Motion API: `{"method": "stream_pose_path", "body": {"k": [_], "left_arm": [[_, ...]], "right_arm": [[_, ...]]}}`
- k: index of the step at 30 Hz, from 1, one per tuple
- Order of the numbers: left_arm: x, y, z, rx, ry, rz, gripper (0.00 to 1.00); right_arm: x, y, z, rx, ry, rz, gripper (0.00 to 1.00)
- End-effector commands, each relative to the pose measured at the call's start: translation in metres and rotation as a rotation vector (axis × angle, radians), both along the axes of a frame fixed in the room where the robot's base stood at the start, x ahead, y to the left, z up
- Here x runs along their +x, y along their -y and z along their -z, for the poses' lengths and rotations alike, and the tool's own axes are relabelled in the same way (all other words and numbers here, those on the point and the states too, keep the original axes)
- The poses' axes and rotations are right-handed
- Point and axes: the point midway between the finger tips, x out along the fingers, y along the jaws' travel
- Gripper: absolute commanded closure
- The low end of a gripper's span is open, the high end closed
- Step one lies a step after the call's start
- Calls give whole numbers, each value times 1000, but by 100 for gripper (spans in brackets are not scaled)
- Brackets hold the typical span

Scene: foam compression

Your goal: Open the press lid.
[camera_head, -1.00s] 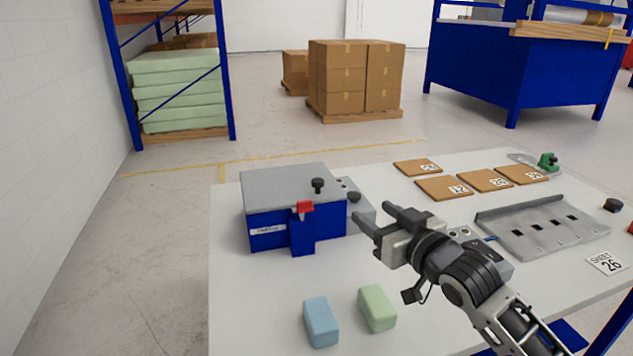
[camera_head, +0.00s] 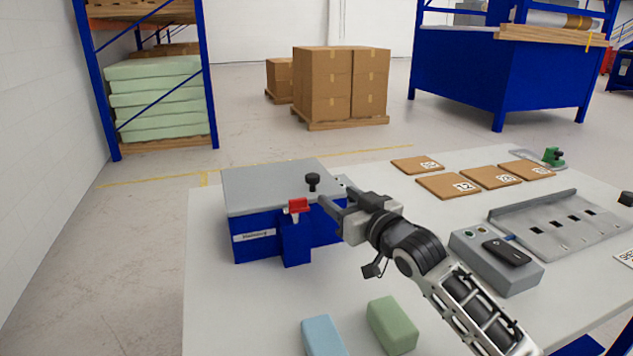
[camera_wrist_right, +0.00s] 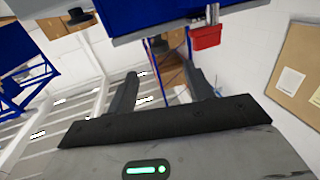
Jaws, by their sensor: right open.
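The press is a blue box (camera_head: 258,238) with a flat grey lid (camera_head: 265,185), which lies closed on top. A black knob (camera_head: 313,182) stands on the lid near its right front. A red latch (camera_head: 298,206) sits at the top of a blue block on the front side. In the right wrist view, the red latch (camera_wrist_right: 207,38) and the black knob (camera_wrist_right: 78,15) appear near the top. My right gripper (camera_head: 336,200) is open and empty, just right of the knob and latch. Its fingers point toward the press, and contact is not visible. My left gripper is out of view.
A blue foam block (camera_head: 322,337) and a green foam block (camera_head: 393,325) lie on the white table (camera_head: 225,325) in front. A grey control box (camera_head: 490,262), a slotted metal tray (camera_head: 560,230) and cardboard squares (camera_head: 448,186) lie to the right.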

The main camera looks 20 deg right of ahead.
Motion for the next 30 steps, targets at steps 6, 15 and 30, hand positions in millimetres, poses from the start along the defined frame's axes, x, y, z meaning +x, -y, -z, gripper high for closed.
{"method": "stream_pose_path", "body": {"k": [6, 15, 30], "left_arm": [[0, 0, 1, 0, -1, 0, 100], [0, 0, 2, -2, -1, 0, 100], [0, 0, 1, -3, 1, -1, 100]], "right_arm": [[48, -11, -1, 0, 0, 1, 48], [86, -20, 0, 0, 0, -1, 48], [93, -21, 1, 0, -1, -1, 73]]}}
